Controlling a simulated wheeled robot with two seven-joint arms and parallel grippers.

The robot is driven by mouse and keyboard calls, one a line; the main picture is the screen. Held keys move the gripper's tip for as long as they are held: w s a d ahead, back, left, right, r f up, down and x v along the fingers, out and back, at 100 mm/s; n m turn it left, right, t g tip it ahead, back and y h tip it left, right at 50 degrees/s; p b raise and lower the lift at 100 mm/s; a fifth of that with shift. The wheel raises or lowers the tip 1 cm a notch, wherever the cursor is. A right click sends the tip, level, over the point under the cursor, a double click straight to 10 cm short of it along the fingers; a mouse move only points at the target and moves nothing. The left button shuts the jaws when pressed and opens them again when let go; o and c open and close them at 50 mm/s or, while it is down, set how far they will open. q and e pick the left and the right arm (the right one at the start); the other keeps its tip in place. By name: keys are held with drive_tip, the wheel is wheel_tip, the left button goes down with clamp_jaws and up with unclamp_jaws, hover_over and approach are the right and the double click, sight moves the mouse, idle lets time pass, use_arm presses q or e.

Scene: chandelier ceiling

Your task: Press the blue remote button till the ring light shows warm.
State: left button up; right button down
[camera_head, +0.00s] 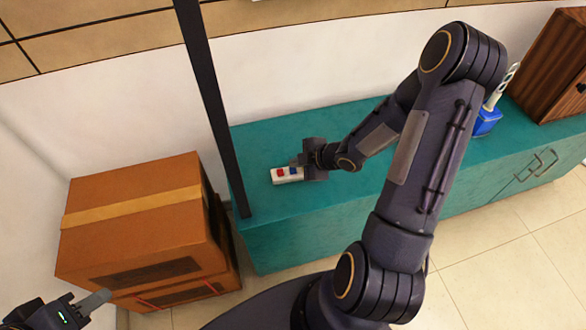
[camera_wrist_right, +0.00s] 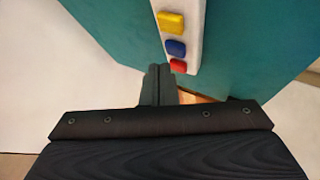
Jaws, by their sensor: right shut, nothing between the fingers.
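The white remote (camera_head: 288,175) lies on the teal cabinet top. Its red button and blue button (camera_head: 294,171) show in the head view. In the right wrist view, the remote (camera_wrist_right: 190,14) carries yellow, blue (camera_wrist_right: 176,48) and red buttons in a row. My right gripper (camera_head: 297,162) is shut and empty close over the remote; in the wrist view its fingertips (camera_wrist_right: 158,70) appear beside the red button end. I cannot tell whether they touch. My left gripper (camera_head: 97,299) is at the lower left, far from the remote, its opening unclear. No ring light is visible.
The teal cabinet (camera_head: 262,232) runs along the white wall. A dark post (camera_head: 215,110) stands left of the remote. Cardboard boxes (camera_head: 140,235) are stacked at left. A blue-based object (camera_head: 487,121) and a wooden box (camera_head: 548,65) stand at right on the cabinet.

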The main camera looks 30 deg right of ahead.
drive_tip(key=shift+f, duration=0.15)
drive_tip(key=shift+f+b, duration=0.3)
drive_tip(key=shift+b, duration=0.1)
drive_tip(key=shift+f+b, duration=0.45)
idle(0.6)
idle(0.3)
drive_tip(key=shift+r+p, duration=0.9)
wheel_tip(320, 180, up, 5)
drive_tip(key=p, duration=0.4)
drive_tip(key=shift+p, duration=0.4)
